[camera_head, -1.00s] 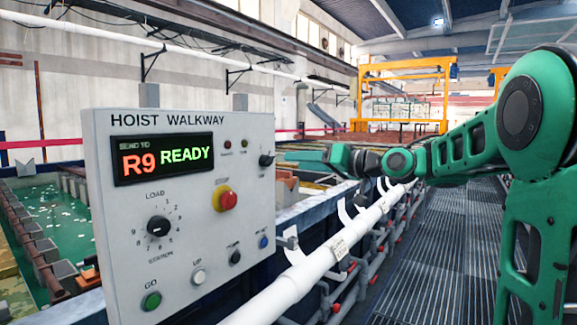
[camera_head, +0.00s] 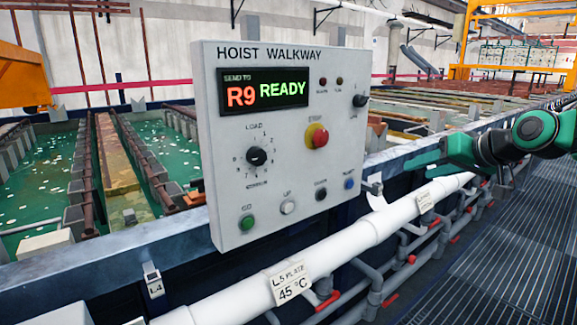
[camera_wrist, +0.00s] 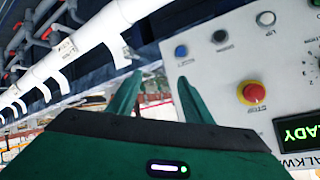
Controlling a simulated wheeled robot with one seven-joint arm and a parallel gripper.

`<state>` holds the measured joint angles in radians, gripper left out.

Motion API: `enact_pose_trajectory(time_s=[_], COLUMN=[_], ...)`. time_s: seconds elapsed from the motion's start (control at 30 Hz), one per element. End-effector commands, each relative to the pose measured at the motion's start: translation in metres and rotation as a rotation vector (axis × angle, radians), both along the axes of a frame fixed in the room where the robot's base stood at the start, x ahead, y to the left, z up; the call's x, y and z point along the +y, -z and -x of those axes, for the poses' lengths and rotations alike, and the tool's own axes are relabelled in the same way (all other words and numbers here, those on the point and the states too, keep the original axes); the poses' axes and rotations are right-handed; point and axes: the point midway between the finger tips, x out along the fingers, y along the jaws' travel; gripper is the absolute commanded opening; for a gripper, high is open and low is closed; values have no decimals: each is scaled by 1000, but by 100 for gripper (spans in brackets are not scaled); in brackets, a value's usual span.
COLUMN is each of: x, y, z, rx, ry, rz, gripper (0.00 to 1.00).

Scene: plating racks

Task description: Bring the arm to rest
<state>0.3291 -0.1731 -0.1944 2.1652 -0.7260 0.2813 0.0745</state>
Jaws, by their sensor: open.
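The grey HOIST WALKWAY control panel (camera_head: 285,214) stands in the middle of the head view, its display (camera_head: 262,93) reading "SEND TO R9 READY". My green arm comes in from the right edge of the head view, with my gripper (camera_head: 395,159) just right of the panel. In the wrist view my gripper (camera_wrist: 157,84) shows two green fingers spread apart with nothing between them. The panel (camera_wrist: 218,75) lies to the right there, upside down, with its red stop button (camera_wrist: 252,93). I cannot tell the exact gap between fingers and panel.
A white pipe (camera_head: 330,252) with a "L5 PLATE 45 °C" tag (camera_head: 290,284) runs below the panel. Tanks of green liquid (camera_head: 40,165) lie behind it at left. Grated walkway (camera_head: 500,265) is clear at right. An orange gantry (camera_head: 510,20) stands far back.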

Motion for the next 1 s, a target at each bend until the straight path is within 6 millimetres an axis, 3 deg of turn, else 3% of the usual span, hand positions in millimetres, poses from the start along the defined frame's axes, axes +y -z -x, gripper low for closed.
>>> enact_pose_trajectory(time_s=[0.1, 0.3, 0.5, 0.6, 0.77, 1.0], x=[-21, -51, -63, -64, -64, -64], y=[52, 124, 170, 182, 191, 192], z=[54, 160, 270, 311, 347, 352], rx=[193, 515, 806, 910, 1000, 1014], ry=[85, 223, 344, 390, 428, 435], rz=[68, 130, 139, 130, 118, 116], gripper=[46, 46, 46, 46, 46, 46])
